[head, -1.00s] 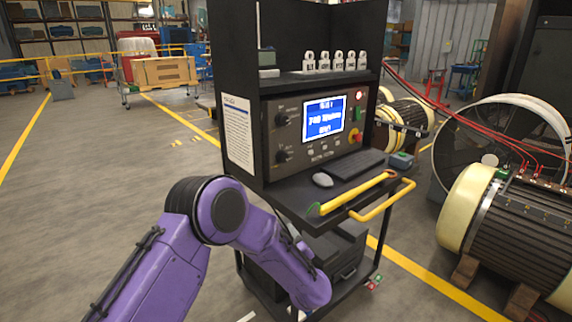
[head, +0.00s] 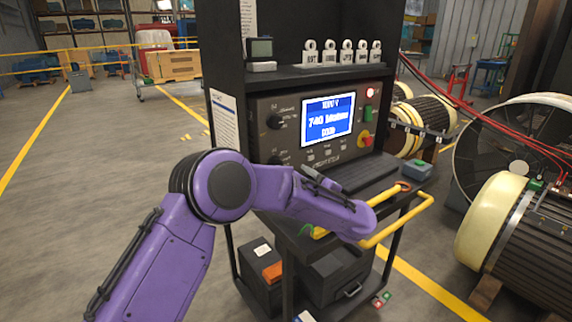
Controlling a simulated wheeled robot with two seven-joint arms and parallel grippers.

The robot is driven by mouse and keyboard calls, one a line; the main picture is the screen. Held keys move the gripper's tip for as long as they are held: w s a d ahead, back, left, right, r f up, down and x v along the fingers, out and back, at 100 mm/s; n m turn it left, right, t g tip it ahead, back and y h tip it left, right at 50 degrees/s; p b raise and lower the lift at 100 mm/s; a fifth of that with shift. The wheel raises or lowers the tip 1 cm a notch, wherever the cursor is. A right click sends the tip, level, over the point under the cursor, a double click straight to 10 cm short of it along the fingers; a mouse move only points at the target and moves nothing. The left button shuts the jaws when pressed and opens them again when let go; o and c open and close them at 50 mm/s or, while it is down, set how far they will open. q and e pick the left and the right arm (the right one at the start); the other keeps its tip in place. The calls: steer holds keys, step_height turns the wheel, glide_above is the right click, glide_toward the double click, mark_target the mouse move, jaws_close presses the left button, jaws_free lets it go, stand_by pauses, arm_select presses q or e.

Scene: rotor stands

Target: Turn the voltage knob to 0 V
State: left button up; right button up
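The test console (head: 258,150) has two dark round knobs on the left of its front panel. The upper knob (head: 273,121) shows clearly. The lower knob (head: 276,161) is just above my purple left arm and partly hidden. Their labels are too small to read surely, so I cannot tell which is the voltage knob. The lit blue screen (head: 328,121) shows white text; its top line ends in V, but the digits are unclear. My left arm reaches across the console's lower front. I cannot make out its gripper's fingers. My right gripper is out of view.
A keyboard (head: 362,171) lies on the console shelf, with a yellow handle (head: 398,222) at its front. A large motor (head: 545,235) stands at right.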

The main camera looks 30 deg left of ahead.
arm_select(q)
steer(key=x, duration=0.7)
steer(key=p+x, duration=0.1)
steer(key=x, duration=0.2)
steer(key=shift+s+a+r, duration=0.1)
steer(key=shift+s+a, duration=0.15)
steer(key=shift+a, duration=0.25)
steer(key=c, duration=1)
